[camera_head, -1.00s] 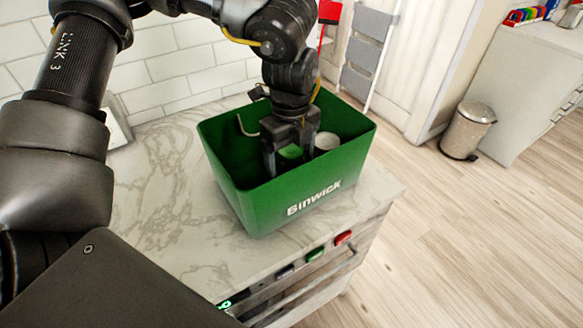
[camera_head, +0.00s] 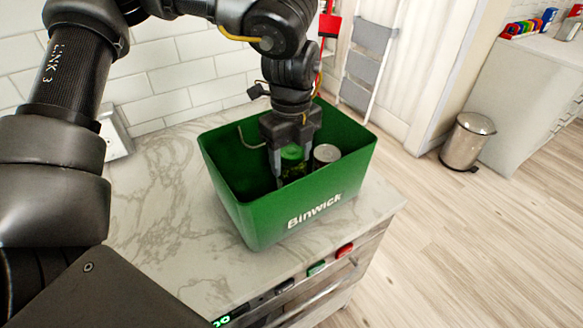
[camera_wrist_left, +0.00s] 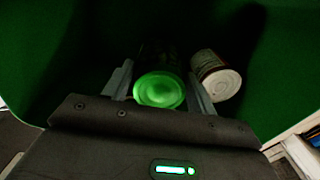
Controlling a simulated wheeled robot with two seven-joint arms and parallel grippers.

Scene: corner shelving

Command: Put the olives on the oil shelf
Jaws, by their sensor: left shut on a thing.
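A jar with a green lid (camera_head: 292,153), which looks like the olives, stands inside the green Binwick bin (camera_head: 262,222). My left gripper (camera_head: 291,165) reaches down into the bin from above and is shut on the jar, with a finger on either side. In the left wrist view the green lid (camera_wrist_left: 160,90) sits between the two fingers (camera_wrist_left: 160,84). The jar's lower part is dark and partly hidden by the fingers and the bin wall. The oil shelf is not in view. My right gripper is not in view.
A can with a pale lid (camera_head: 327,153) stands in the bin, close to the right finger; it also shows in the left wrist view (camera_wrist_left: 219,79). The bin stands on a marble counter (camera_head: 165,205) against a tiled wall. A metal trash can (camera_head: 467,141) stands on the floor.

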